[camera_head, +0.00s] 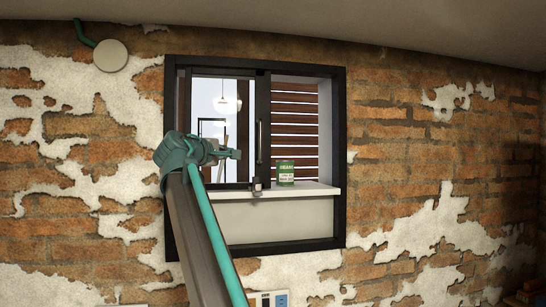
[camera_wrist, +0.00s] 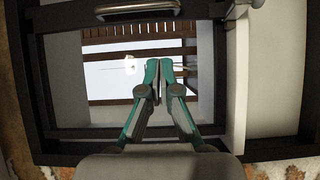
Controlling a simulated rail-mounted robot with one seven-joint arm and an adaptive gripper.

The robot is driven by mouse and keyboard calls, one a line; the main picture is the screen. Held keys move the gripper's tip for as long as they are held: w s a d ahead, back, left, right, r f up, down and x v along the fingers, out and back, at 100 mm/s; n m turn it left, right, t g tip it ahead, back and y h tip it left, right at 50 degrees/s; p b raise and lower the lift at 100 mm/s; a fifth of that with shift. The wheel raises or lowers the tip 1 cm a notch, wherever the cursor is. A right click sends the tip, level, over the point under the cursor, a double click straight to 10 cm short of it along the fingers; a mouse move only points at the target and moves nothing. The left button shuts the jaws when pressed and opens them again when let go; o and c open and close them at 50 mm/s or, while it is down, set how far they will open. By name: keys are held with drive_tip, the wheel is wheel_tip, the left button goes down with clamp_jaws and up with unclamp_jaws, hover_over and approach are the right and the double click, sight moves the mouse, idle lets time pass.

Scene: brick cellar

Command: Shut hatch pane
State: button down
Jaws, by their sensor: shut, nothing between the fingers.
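The hatch pane (camera_head: 253,100) is a glass panel in a dark frame. It covers the left part of the black-framed wall opening (camera_head: 339,110); the right part stands open. A vertical bar handle (camera_head: 259,142) is on the pane's right upright, and it also shows at the top of the wrist view (camera_wrist: 138,8). My gripper (camera_head: 238,154) is shut and empty, in front of the glass, left of the handle and apart from it. In the wrist view, its fingertips (camera_wrist: 159,66) meet with the glass behind them.
A green can (camera_head: 285,173) stands on the white sill (camera_head: 310,189) in the open right part. A small grey object (camera_head: 257,186) is at the sill's edge below the handle. Wooden slats (camera_head: 295,112) lie behind the opening. Brick wall surrounds the frame.

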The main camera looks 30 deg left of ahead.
drive_tip(key=p, duration=0.3)
approach(252, 152)
drive_tip(key=shift+w+d+p, duration=0.3)
drive_tip(key=shift+w+d, duration=0.05)
drive_tip(key=shift+w, duration=0.4)
drive_tip(key=shift+w+d+p, duration=0.25)
drive_tip(key=shift+w+d, duration=0.1)
drive_tip(key=shift+w, duration=0.45)
drive_tip(key=shift+w+d+p, duration=0.3)
drive_tip(key=shift+w, duration=0.45)
